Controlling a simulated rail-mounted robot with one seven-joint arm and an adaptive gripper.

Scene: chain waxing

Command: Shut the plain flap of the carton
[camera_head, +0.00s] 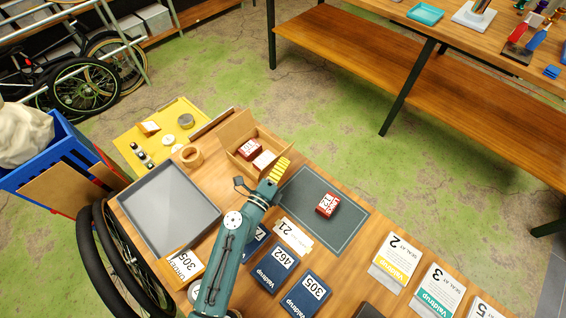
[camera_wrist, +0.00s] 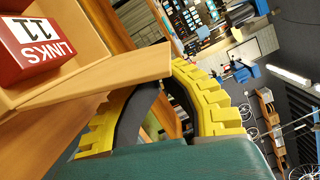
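The carton (camera_head: 272,143) stands open at the table's far edge in the head view, with red-and-white boxes (camera_head: 250,149) inside. One tan flap (camera_head: 236,129) stands up at its back left. In the wrist view, a bare tan flap (camera_wrist: 115,78) sticks out from the carton across my fingertips; one red box reads LINKS 11 (camera_wrist: 38,38). My gripper (camera_head: 284,166), with yellow ribbed fingers, is at the carton's right front side. In the wrist view my gripper (camera_wrist: 162,80) looks shut and empty, its fingers converging at the tips, partly covered by the flap. Whether they touch it is unclear.
A dark mat (camera_head: 345,224) with a red box (camera_head: 327,205) lies right of my arm. A grey tray (camera_head: 168,209) and tape roll (camera_head: 190,156) lie left. A yellow board (camera_head: 160,122) adjoins the far left.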

